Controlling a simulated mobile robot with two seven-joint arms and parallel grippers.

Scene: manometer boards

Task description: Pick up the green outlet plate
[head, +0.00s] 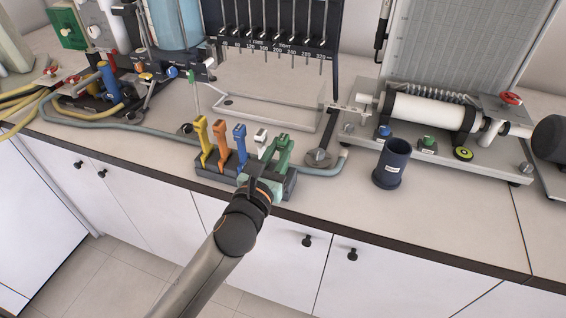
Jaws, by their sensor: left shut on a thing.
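The green plate (284,150) is at the right end of a row of coloured plates in a dark grey rack (222,173) at the counter's front edge. It stands upright, and its lower part is hidden behind my gripper. My left gripper (264,180) comes in from the front and is shut on the green plate, low down by the rack. The fingertips are partly hidden by the gripper's own body. I cannot tell whether the plate is clear of its slot. My right gripper is not in view.
Yellow (203,140), orange (221,145), blue (240,145) and white (260,138) plates stand left of the green one. A dark blue cup (392,164) stands to the right. A grey hose (135,126) runs behind the rack. Manometer boards stand at the back.

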